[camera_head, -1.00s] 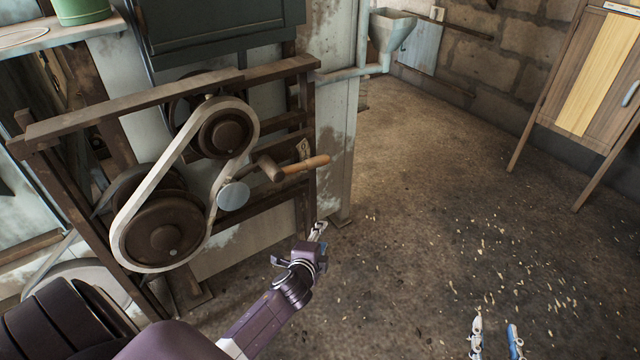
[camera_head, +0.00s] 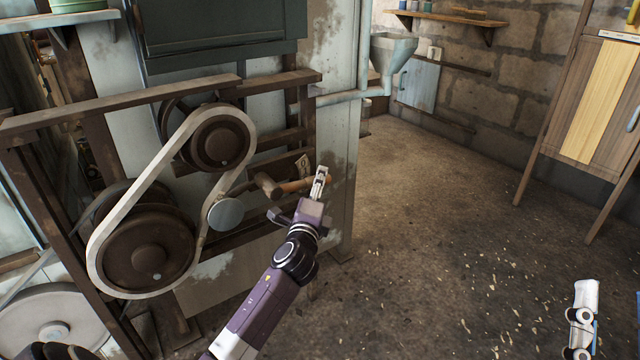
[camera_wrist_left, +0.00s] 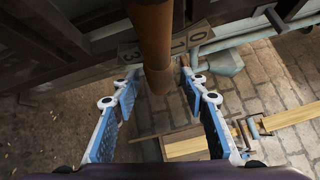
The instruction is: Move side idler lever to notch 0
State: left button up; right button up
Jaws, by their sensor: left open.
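The side idler lever has a wooden handle (camera_head: 291,187) pointing right, beside a pale idler disc (camera_head: 226,214) against the belt (camera_head: 150,178). In the left wrist view the brown handle (camera_wrist_left: 153,35) comes down from the top, its end between the fingertips. A notch plate (camera_wrist_left: 180,42) behind it shows 0 and 1 right of the handle and 3 left of it; the handle hides the part between. My left gripper (camera_head: 321,183) is open at the handle's end; its fingers (camera_wrist_left: 160,85) stand either side, contact unclear. My right gripper (camera_head: 581,320) shows partly at lower right.
The belt runs around two dark pulleys (camera_head: 215,144) on a wooden frame (camera_head: 120,103). A metal funnel (camera_head: 393,50) and pipe stand behind. A wooden cabinet (camera_head: 585,100) is at right. The floor (camera_head: 430,220) between is clear.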

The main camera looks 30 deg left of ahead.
pick_arm(q)
jog(key=shift+x, duration=1.05)
pick_arm(e)
jog(key=shift+s+d+r+t+y, duration=0.1)
jog(key=shift+s+r+t+y, duration=0.4)
jog(key=shift+s+r, duration=0.6)
pick_arm(q)
grip_shut()
pick_arm(e)
jog(key=shift+w, duration=0.1)
